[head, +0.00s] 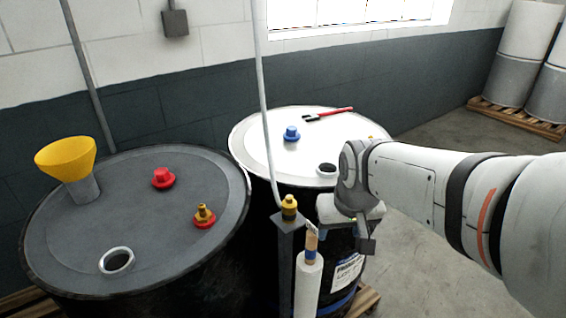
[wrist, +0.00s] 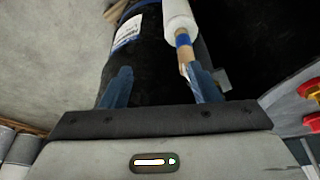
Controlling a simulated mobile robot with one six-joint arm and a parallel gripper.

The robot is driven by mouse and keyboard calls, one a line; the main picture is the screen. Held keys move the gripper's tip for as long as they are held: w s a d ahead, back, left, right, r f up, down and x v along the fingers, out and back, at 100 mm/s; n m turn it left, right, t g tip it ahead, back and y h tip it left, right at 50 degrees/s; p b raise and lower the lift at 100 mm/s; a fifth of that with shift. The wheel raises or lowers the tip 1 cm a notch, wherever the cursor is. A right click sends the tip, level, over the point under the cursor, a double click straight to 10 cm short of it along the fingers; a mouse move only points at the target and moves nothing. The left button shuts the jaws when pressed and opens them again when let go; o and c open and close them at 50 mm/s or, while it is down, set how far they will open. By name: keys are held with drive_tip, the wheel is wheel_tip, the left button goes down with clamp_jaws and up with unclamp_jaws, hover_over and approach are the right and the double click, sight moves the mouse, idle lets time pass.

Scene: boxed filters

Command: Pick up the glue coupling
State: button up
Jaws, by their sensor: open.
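No part is marked as glue, so I cannot tell for sure which is the glue coupling. A yellow fitting with a dark band (head: 289,208) sits on top of a grey post. A red-based brass fitting (head: 204,216) stands on the dark drum's lid. Red and brass fittings (wrist: 312,92) also show at the right edge of the wrist view. My gripper (head: 343,238) is beside the light-lidded drum's near side, right of the post. In the wrist view my gripper (wrist: 162,85) is open, with nothing held between its blue fingers.
A white roll with a wooden, blue-banded end (head: 311,262) stands close beside my gripper. The dark drum (head: 130,215) carries a yellow funnel (head: 66,158) and red cap (head: 163,178). The light-lidded drum (head: 265,140) carries a blue cap (head: 291,133) and red-handled brush (head: 328,114).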

drive_tip(key=n+t+p, duration=0.1)
drive_tip(key=p, duration=0.1)
approach(289, 198)
drive_tip(key=shift+y, duration=0.4)
drive_tip(key=x, duration=0.2)
drive_tip(key=d+x, duration=0.1)
drive_tip(key=x, duration=0.2)
drive_tip(key=p+x, duration=0.1)
drive_tip(key=x, duration=0.6)
drive_tip(key=shift+a+f, duration=0.1)
drive_tip(key=shift+f, duration=0.3)
drive_tip(key=shift+c, duration=0.3)
drive_tip(key=c, duration=1.1)
drive_tip(key=shift+r, duration=0.1)
